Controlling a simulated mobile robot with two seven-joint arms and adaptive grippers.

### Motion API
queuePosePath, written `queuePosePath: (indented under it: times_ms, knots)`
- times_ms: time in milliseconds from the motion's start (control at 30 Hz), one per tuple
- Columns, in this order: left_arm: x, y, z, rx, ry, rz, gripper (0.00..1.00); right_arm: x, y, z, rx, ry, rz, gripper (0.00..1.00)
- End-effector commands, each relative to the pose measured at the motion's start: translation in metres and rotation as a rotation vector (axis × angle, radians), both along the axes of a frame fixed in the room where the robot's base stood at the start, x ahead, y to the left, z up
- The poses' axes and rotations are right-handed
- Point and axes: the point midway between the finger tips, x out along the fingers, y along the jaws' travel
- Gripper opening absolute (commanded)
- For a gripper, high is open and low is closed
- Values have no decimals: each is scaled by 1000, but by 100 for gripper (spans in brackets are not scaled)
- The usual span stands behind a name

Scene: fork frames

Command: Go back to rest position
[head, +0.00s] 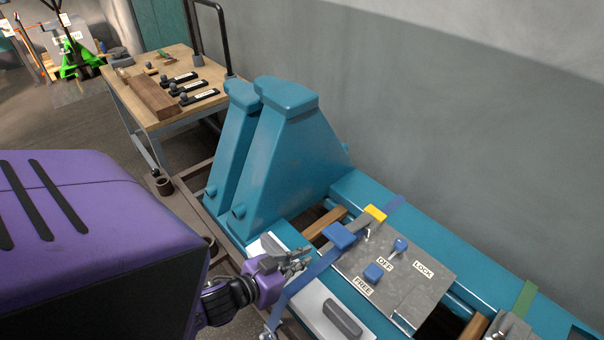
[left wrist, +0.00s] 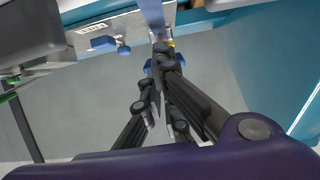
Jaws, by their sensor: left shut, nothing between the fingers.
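My left gripper (head: 298,260) reaches in from the left, over the near side of the teal fixture (head: 300,165). Its fingers are shut with nothing between them. In the left wrist view the closed fingers (left wrist: 158,95) point up the picture toward a blue part. A grey panel (head: 425,293) marked OFF, LOCK and FREE lies just right of the gripper. My right gripper is not in view.
A blue strap (head: 310,272) runs close beside my left gripper. A light plate with a dark handle (head: 342,318) lies below it. A wooden-topped table (head: 155,120) with several tools stands behind at the left. A grey wall (head: 450,130) closes off the right.

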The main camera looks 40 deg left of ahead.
Motion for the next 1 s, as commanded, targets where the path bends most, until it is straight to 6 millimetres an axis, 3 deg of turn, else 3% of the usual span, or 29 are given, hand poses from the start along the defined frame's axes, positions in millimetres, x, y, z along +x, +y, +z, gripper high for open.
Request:
queuePosePath:
  times_ms: [467,667,733,900,1000]
  knots:
    - [0,0,0,3,0,-1,0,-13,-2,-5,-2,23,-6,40]
    - [-4,3,-10,129,29,-24,0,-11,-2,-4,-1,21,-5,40]
    - [-21,-4,-23,177,82,-19,0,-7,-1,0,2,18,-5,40]
    - [-100,-43,-51,190,270,8,0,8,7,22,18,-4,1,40]
    - [-142,-71,-56,141,358,33,0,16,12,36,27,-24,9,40]
